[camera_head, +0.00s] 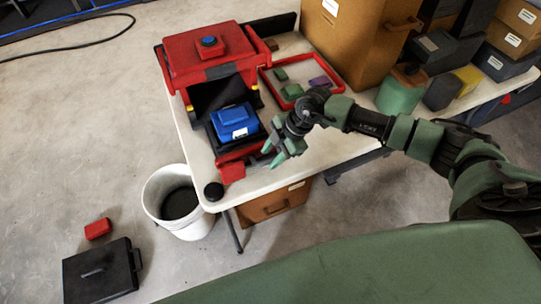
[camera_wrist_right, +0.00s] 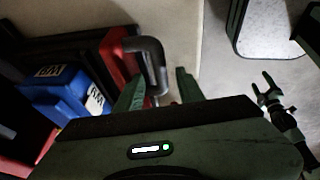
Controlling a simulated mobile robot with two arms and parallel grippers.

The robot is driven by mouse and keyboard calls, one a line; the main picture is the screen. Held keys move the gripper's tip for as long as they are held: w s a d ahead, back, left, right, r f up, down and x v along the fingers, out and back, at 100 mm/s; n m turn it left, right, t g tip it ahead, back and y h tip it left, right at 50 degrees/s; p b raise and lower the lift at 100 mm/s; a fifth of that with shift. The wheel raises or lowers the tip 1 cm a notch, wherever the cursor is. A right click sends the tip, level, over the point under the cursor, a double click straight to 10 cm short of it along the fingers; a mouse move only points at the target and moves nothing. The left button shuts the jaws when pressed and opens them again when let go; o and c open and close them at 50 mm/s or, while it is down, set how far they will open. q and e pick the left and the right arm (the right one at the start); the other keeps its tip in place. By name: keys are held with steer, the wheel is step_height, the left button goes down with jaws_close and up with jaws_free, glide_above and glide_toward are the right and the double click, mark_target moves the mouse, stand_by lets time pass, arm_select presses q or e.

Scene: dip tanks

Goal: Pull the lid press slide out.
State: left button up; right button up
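The lid press (camera_head: 208,60) is a red frame with a blue knob on top, standing on the white table. Its slide (camera_head: 240,150) has a red front and holds a blue box (camera_head: 234,122), which also shows in the right wrist view (camera_wrist_right: 62,92). A grey bent handle (camera_wrist_right: 150,62) is on the slide's red front. My right gripper (camera_head: 273,155) is at the slide's front; its green fingers (camera_wrist_right: 158,90) are apart, with part of the handle between them. Contact cannot be told. My left gripper (camera_wrist_right: 264,90) shows small in the wrist view, fingers apart.
A red-rimmed tray (camera_head: 291,97) with small blocks lies right of the press. A white bucket (camera_head: 179,202), a black case (camera_head: 101,272) and a red block (camera_head: 98,229) are on the floor. Boxes crowd the table's far right.

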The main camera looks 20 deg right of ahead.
steer(key=v, duration=0.7)
steer(key=shift+b, duration=0.4)
steer(key=shift+f, duration=0.1)
